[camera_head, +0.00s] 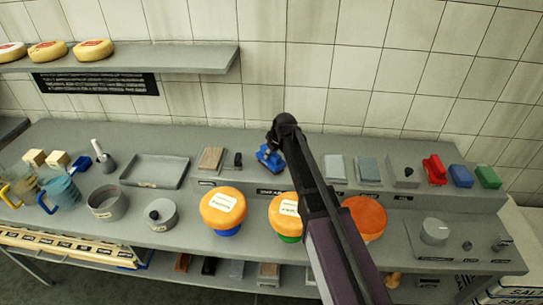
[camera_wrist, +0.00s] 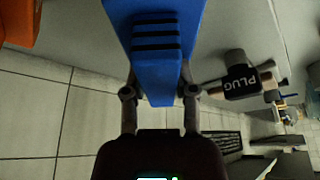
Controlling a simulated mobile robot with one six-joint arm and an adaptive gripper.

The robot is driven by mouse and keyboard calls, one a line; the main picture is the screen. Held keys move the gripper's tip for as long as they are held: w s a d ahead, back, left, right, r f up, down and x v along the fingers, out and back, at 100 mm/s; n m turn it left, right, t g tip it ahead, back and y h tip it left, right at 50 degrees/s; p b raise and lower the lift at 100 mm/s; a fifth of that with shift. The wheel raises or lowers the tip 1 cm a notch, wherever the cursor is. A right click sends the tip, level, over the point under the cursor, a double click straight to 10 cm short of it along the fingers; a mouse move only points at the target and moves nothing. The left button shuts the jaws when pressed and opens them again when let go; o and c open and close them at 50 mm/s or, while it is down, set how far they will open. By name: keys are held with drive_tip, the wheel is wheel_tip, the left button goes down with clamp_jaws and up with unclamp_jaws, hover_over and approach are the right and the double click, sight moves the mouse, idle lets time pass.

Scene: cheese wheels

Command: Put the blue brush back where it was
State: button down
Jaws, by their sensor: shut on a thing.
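The blue brush (camera_head: 268,158) is at the raised back ledge (camera_head: 305,182) of the counter, between a small dark plug and a pale grey slab. My gripper (camera_head: 274,140) is right above it and shut on it. In the wrist view the blue brush (camera_wrist: 165,30) lies between the two fingers of my gripper (camera_wrist: 160,92), with dark grooves across its body. My arm hides part of the ledge to the right of the brush. I cannot tell whether the brush touches the ledge.
A dark plug (camera_head: 238,160) and a brown block (camera_head: 211,158) stand left of the brush. Grey slabs (camera_head: 335,168) and a red item (camera_head: 435,170) stand to the right. Orange-topped tubs (camera_head: 223,207) stand in front. A wall shelf (camera_head: 190,59) with cheese wheels hangs at upper left.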

drive_tip(key=shift+f, duration=0.2)
drive_tip(key=shift+c, duration=2)
unclamp_jaws()
drive_tip(key=shift+r, duration=0.1)
drive_tip(key=shift+r, duration=0.15)
drive_tip(key=p+v, duration=1.1)
drive_tip(key=v, duration=0.1)
drive_tip(key=shift+w, duration=0.1)
drive_tip(key=s+d+f+m+g+h, duration=0.1)
drive_tip(key=s+d+m+g+h, duration=0.2)
drive_tip(key=s+d+m, duration=0.5)
drive_tip(key=s+d, duration=1.2)
drive_tip(key=s, duration=0.2)
drive_tip(key=shift+s+f+m, duration=0.2)
drive_tip(key=shift+s+m, duration=0.1)
